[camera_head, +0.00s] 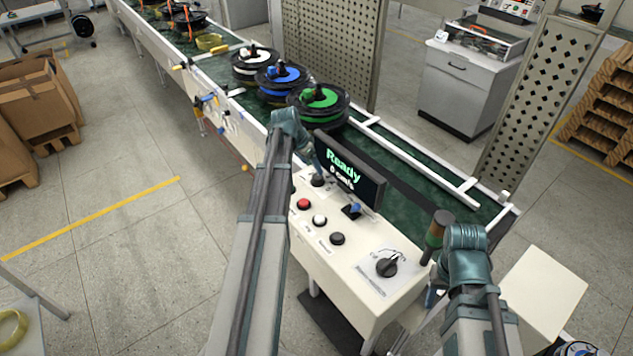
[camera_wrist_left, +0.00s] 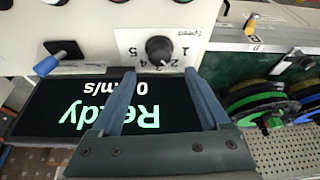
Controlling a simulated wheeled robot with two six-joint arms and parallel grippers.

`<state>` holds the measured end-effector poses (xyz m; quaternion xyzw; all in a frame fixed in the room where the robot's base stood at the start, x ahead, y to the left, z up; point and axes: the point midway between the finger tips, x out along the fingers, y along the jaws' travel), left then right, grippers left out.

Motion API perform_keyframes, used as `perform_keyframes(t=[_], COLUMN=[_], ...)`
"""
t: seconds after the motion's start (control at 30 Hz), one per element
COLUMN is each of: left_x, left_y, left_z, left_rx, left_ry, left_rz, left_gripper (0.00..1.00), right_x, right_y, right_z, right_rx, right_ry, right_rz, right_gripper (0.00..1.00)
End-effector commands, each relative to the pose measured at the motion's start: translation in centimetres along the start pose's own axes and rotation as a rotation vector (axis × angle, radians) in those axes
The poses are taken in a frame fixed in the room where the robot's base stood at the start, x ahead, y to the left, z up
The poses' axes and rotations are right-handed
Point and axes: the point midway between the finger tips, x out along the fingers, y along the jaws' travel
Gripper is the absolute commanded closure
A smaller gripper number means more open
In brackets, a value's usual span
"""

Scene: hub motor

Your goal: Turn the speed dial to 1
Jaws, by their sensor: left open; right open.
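In the left wrist view, upside down, the black speed dial (camera_wrist_left: 160,49) sits on a white plate numbered 1 to 5. In the head view this dial (camera_head: 318,181) is a small dark knob on the white console (camera_head: 345,297), left of the screen. My left gripper (camera_wrist_left: 160,75) is open and empty, its fingertips close to the dial with one on each side; contact cannot be told. It also shows in the head view (camera_head: 313,163). My right gripper (camera_head: 431,297) is open, mostly hidden beside the console's right end.
The screen (camera_head: 350,170) reads "Ready" and 0 speed. A blue-handled switch (camera_head: 352,210), red button (camera_head: 303,204), white button (camera_head: 319,221), black button (camera_head: 337,239) and larger dial (camera_head: 387,265) share the console. Wheel hubs (camera_head: 318,103) stand on the green conveyor behind.

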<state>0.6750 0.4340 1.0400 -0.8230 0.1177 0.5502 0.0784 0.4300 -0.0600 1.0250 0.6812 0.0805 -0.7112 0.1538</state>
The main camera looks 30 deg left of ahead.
Motion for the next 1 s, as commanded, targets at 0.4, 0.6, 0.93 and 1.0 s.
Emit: perform_keyframes(t=[0.4, 0.6, 0.93, 1.0], left_x=[6.6, 7.2, 7.1, 7.1], left_y=[0.0, 0.0, 0.0, 0.0], left_z=[0.1, 0.0, 0.0, 0.0], left_rx=[0.001, 0.000, 0.000, 0.000], left_ry=[0.000, 0.000, 0.000, 0.000], left_rz=[0.000, 0.000, 0.000, 0.000], left_gripper=[0.21, 0.21, 0.43, 0.55], right_x=[6.1, 6.6, 6.5, 6.5], right_y=[-0.6, -0.6, -0.6, -0.6], right_z=[-0.4, -0.4, -0.4, -0.4], right_rx=[0.003, 0.003, 0.003, 0.003], right_ry=[0.000, 0.000, 0.000, 0.000], right_rz=[0.000, 0.000, 0.000, 0.000], right_gripper=[0.50, 0.50, 0.50, 0.50])
